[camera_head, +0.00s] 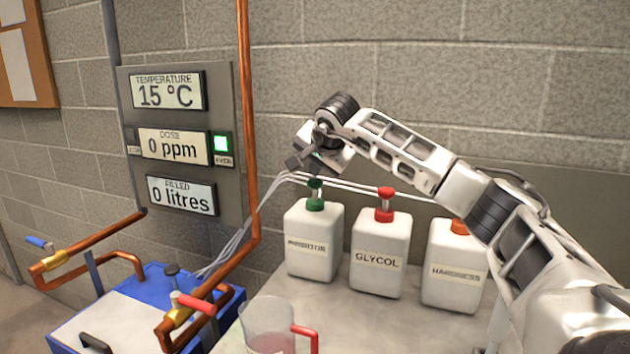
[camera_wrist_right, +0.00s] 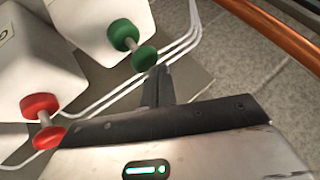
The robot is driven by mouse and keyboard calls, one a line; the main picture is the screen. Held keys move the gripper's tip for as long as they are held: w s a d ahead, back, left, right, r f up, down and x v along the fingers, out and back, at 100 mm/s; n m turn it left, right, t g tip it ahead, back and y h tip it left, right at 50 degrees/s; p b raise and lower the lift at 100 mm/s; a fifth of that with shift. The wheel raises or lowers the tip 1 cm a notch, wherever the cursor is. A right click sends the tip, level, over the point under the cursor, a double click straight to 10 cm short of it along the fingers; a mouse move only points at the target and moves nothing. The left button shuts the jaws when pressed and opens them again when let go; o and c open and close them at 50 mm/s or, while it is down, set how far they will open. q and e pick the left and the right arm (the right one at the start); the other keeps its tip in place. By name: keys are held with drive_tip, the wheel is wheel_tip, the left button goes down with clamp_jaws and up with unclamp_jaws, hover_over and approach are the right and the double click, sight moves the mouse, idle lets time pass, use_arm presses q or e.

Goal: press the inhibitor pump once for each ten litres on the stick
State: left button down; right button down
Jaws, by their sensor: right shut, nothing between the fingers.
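The inhibitor bottle (camera_head: 313,242) is a white jug with a green pump head (camera_head: 315,187), left of the other bottles on the bench. My right gripper (camera_head: 297,165) is shut and empty, just above and slightly left of the green pump head. In the right wrist view the shut fingertips (camera_wrist_right: 158,75) are close to the green pump top (camera_wrist_right: 145,57); I cannot tell whether they touch. The dose display (camera_head: 175,147) reads 0 ppm and the filled display (camera_head: 182,196) reads 0 litres. I cannot make out a stick with a readable mark. My left gripper is out of view.
The glycol bottle (camera_head: 380,258) with a red pump and the hardness bottle (camera_head: 453,265) stand to the right. White tubes (camera_head: 345,186) run behind the pumps. A clear jug (camera_head: 268,321) with a red handle stands in front. A copper pipe (camera_head: 247,110) rises at left, near a blue-and-white unit (camera_head: 120,315).

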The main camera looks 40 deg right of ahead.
sight(316, 182)
drive_tip(key=shift+f+b, duration=0.5)
drive_tip(key=shift+f, duration=0.9)
idle(1.1)
drive_tip(key=shift+r, duration=0.1)
drive_tip(key=shift+r+p, duration=1.65)
drive_tip(key=shift+p, duration=0.25)
drive_tip(key=shift+r, duration=0.2)
wheel_tip(316, 182, up, 5)
drive_tip(key=p, duration=0.5)
drive_tip(key=shift+f, duration=0.15)
